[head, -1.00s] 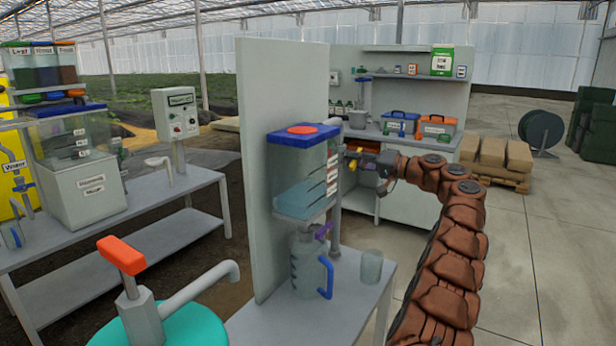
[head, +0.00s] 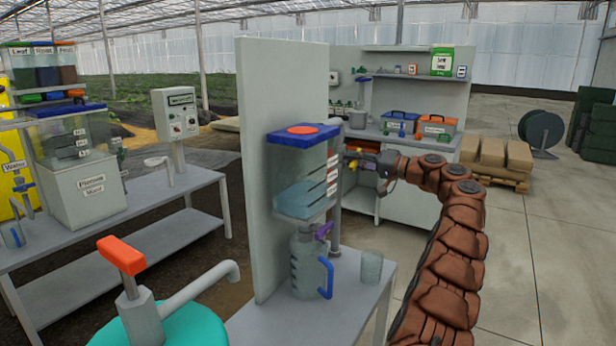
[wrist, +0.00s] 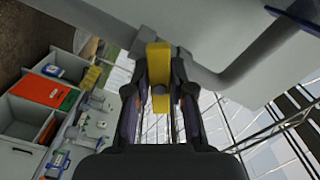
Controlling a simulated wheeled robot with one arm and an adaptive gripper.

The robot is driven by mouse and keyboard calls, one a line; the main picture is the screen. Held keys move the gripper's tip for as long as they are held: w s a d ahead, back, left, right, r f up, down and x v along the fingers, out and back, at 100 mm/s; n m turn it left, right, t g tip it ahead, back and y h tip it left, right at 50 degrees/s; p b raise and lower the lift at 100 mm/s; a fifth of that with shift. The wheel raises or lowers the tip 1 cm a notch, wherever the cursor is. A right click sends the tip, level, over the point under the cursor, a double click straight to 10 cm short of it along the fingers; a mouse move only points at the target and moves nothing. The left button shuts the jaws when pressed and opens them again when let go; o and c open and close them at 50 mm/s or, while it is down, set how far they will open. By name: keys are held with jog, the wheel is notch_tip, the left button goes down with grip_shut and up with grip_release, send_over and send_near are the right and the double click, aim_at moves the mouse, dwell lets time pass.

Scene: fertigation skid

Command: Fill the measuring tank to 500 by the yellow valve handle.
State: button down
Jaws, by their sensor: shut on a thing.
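The measuring tank (head: 292,160) is a clear box with a blue lid and a red-orange cap, fixed to a grey panel. Pale blue liquid (head: 300,200) fills its lower part. White scale labels with black lines (head: 331,175) run up its right side; their numbers are too small to read. The yellow valve handle (wrist: 158,62) is on the pipe beside the tank. My gripper (wrist: 159,92) is shut on this handle, with one finger on each side. In the head view my gripper (head: 378,166) is at the tank's right, partly blending with the fittings.
A jug with a blue handle (head: 307,262) stands under the tank, below a purple valve handle (head: 323,231). A clear cup (head: 371,268) stands on the bench to its right. A teal container with a red-orange handle (head: 121,255) is in the left foreground. Shelving stands behind.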

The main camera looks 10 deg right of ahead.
jog(key=shift+r, duration=0.1)
dwell(0.5)
jog(key=shift+m+p, duration=0.6)
jog(key=shift+p, duration=0.2)
